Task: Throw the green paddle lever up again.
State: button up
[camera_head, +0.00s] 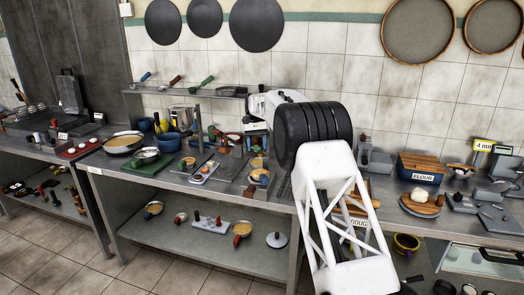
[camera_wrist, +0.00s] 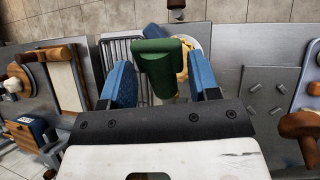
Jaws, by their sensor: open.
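The green paddle lever (camera_wrist: 160,58) shows in the wrist view as a broad green head on a thick stem. It stands between the two blue fingers of my gripper (camera_wrist: 163,80), with a visible gap on each side. My gripper is open and does not grip it. In the head view my gripper (camera_head: 256,127) is partly visible behind my arm, and I cannot make out the lever there.
In the wrist view, a wire rack (camera_wrist: 114,46) lies left of the lever, and a pale plate (camera_wrist: 202,42) with yellow food lies behind it. A grey studded panel (camera_wrist: 268,95) is at right.

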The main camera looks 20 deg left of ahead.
jog(key=shift+r, duration=1.5)
jog(key=shift+s+d+r, duration=0.2)
jog(key=shift+s+d, duration=0.05)
jog(key=shift+s, duration=0.15)
jog(key=s+d+r, duration=0.1)
jog(key=s+d, duration=0.6)
jog(key=s, duration=0.6)
jog(key=shift+s, duration=0.15)
jog(key=shift+r, duration=0.1)
